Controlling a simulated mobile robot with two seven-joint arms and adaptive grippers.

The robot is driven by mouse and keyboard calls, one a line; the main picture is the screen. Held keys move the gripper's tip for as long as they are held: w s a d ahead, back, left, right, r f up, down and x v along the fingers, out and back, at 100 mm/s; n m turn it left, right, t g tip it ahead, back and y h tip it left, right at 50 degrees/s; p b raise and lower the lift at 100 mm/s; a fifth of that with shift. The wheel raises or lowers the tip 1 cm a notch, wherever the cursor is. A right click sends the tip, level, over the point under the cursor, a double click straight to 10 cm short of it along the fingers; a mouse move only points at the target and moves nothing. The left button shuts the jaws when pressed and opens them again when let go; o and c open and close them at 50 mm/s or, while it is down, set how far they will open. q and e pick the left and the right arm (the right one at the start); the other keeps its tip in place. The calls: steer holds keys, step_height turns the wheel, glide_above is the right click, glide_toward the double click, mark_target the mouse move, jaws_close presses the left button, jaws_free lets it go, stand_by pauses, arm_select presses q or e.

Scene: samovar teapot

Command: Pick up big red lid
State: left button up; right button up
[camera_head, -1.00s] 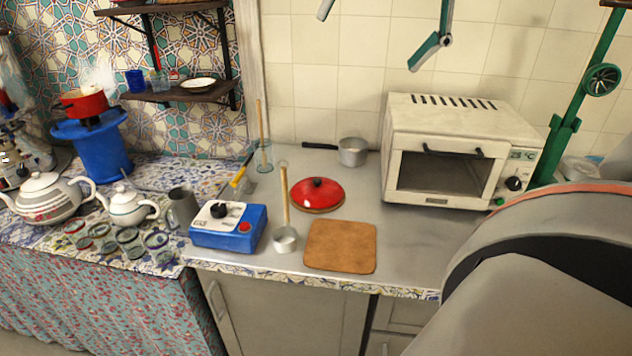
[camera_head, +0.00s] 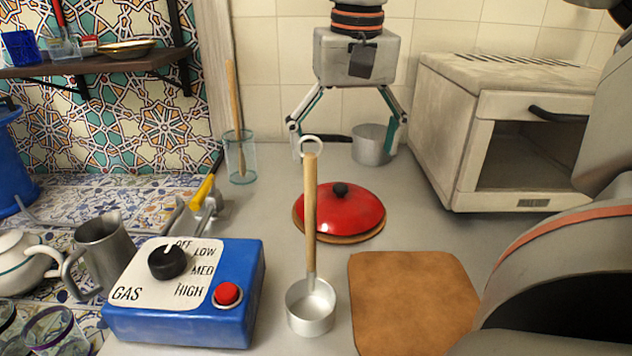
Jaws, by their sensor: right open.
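The big red lid (camera_head: 352,213) lies on a thin brown round board on the grey counter, its black knob (camera_head: 340,189) on top. My right gripper (camera_head: 346,150) hangs above and behind the lid, fingers pointing down and spread wide. One finger is to the left and the other to the right, near the saucepan. The ladle in front hides a little of the lid's left edge. My left gripper is not in view.
A ladle (camera_head: 310,300) with an upright wooden handle stands in front of the lid. A blue gas control box (camera_head: 240,290) is at front left, a brown board (camera_head: 410,300) at front right. A saucepan (camera_head: 371,145) stands behind the lid. A toaster oven (camera_head: 520,110) is on the right.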

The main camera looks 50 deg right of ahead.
mark_target(341, 186)
steer(key=shift+f, duration=0.7)
steer(key=f+b, duration=0.1)
steer(key=f, duration=0.1)
steer(key=f+b, duration=0.1)
steer(key=f, duration=0.1)
steer(key=w+d+f, duration=0.1)
steer(key=f, duration=0.1)
steer(key=shift+w+f+b, duration=0.1)
steer(key=shift+b, duration=0.3)
steer(key=shift+f, duration=0.15)
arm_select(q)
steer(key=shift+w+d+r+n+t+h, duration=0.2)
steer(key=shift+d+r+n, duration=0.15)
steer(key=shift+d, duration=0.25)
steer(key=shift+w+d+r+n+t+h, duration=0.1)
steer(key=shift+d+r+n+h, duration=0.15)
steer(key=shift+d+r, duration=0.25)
arm_select(e)
steer(key=shift+c, duration=0.4)
